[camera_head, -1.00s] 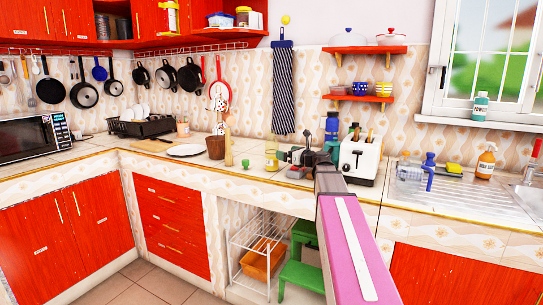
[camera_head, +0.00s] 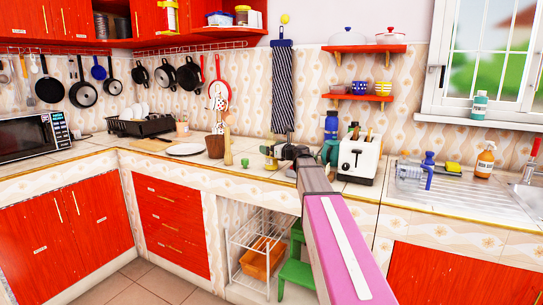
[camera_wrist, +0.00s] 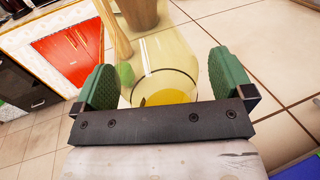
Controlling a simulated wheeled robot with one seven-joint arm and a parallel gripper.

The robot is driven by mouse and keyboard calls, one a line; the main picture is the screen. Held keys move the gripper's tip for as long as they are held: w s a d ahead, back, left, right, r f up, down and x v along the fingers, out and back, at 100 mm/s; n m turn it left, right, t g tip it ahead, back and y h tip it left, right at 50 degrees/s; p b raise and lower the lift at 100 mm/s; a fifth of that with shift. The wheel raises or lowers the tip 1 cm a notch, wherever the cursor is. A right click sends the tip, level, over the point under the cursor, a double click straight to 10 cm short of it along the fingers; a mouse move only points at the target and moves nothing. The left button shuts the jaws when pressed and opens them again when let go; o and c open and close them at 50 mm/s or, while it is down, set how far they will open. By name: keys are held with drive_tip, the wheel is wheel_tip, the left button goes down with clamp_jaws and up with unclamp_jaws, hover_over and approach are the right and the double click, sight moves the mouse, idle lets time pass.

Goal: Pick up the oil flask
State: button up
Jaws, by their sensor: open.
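The oil flask is a clear yellowish glass vessel with yellow oil at its bottom. In the wrist view the oil flask (camera_wrist: 168,55) stands between the two green finger pads of my gripper (camera_wrist: 160,62), with a visible gap on each side. My gripper is open. In the head view my gripper (camera_head: 268,151) is over the counter at the flask's place. Only a little of the flask (camera_head: 271,163) shows there, the rest being hidden by the gripper.
A small green item (camera_head: 245,163), a wooden upright (camera_head: 228,151) and a brown utensil pot (camera_head: 215,147) stand left of the flask. A white toaster (camera_head: 358,160) and a blue-topped bottle (camera_head: 331,125) stand to its right. The counter front is clear.

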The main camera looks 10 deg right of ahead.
drive_tip(key=c, duration=1.1)
